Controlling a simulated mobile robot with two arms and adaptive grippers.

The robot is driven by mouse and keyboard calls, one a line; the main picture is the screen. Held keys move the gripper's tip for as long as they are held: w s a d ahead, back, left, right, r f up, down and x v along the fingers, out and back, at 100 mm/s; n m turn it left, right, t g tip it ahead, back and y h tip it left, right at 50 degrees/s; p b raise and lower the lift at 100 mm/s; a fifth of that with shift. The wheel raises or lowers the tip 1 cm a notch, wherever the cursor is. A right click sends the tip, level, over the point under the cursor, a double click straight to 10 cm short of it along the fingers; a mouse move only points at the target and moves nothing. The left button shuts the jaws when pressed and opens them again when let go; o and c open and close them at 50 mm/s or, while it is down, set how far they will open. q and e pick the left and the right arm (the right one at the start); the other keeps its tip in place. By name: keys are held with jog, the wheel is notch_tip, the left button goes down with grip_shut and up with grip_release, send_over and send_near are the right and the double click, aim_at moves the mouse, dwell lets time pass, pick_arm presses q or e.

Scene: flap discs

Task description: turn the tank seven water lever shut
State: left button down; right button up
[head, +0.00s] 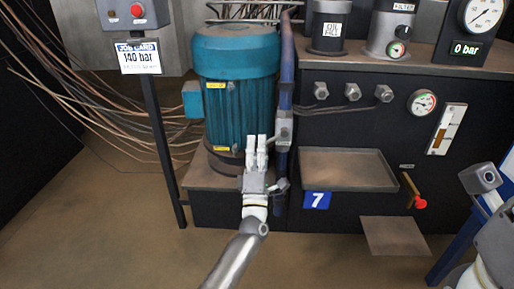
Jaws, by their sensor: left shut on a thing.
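A blue vertical pipe (287,70) runs down beside the teal motor, with a grey valve body (284,128) on it. A blue sign with a white 7 (317,200) is on the dark front just right of the pipe's lower end. My left gripper (256,145) is in front of the motor's lower right side, just left of the valve body, fingers pointing up. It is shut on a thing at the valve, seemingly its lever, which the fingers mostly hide. I cannot tell the lever's angle. My right gripper is not in view.
The teal motor (235,90) stands behind my left gripper. A shallow tray (347,170) juts out to the right. A brass lever with a red knob (420,203) is farther right. A job card reading 140 bar (139,57) is at left; a display reads 0 bar (466,49).

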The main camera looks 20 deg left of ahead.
pick_arm(q)
jog(key=shift+f, duration=0.25)
jog(key=c, duration=1.3)
grip_release()
jog(key=shift+o, duration=0.8)
jog(key=shift+r, duration=0.1)
jog(key=shift+s, duration=0.1)
jog(key=v, duration=1.1)
jog(key=shift+s, duration=0.35)
jog(key=shift+d, duration=0.15)
